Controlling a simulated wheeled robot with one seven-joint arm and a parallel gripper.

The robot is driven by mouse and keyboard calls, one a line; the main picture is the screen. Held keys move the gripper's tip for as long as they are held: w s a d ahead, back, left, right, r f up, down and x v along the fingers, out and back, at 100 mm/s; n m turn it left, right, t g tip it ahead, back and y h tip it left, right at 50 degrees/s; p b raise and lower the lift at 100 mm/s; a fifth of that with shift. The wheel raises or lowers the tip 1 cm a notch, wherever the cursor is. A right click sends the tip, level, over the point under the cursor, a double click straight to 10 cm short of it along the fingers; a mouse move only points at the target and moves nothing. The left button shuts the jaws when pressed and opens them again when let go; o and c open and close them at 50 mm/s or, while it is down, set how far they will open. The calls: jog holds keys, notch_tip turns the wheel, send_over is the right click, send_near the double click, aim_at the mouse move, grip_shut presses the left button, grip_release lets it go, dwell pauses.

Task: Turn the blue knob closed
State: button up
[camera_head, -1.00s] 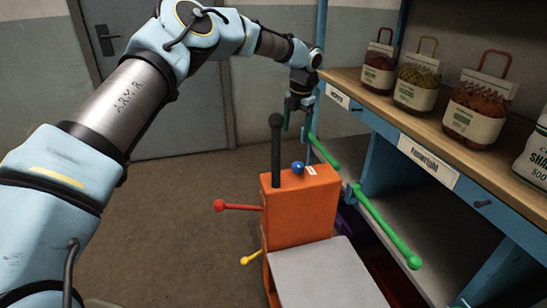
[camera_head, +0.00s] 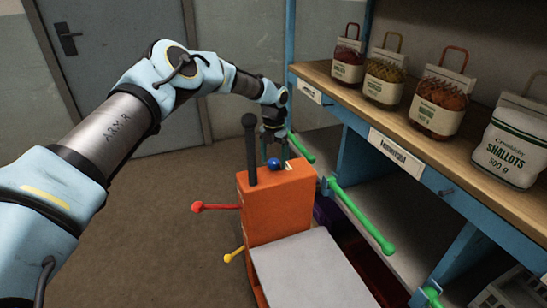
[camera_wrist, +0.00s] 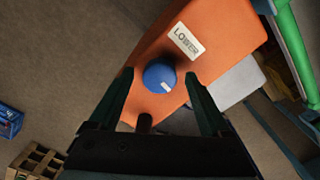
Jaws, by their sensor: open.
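The blue knob (camera_head: 274,163) sits on top of the orange housing (camera_head: 277,205). In the wrist view the round blue knob (camera_wrist: 159,76) has a pale mark on its lower right side, and a white label reading "LOWER" (camera_wrist: 186,41) lies beside it. My gripper (camera_head: 272,150) points down just above the knob. In the wrist view my gripper (camera_wrist: 161,83) is open, with one dark finger to each side of the knob and a gap on both sides. I cannot tell the height of the fingertips over the knob exactly.
A black upright lever (camera_head: 250,150) stands beside the knob. A red lever (camera_head: 215,206) and a yellow lever (camera_head: 234,254) stick out left. Green-handled bars (camera_head: 360,215) run on the right, near the shelf (camera_head: 425,150) with several sacks. A grey platform (camera_head: 310,270) lies in front.

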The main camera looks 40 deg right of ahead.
grip_shut()
dwell(0.8)
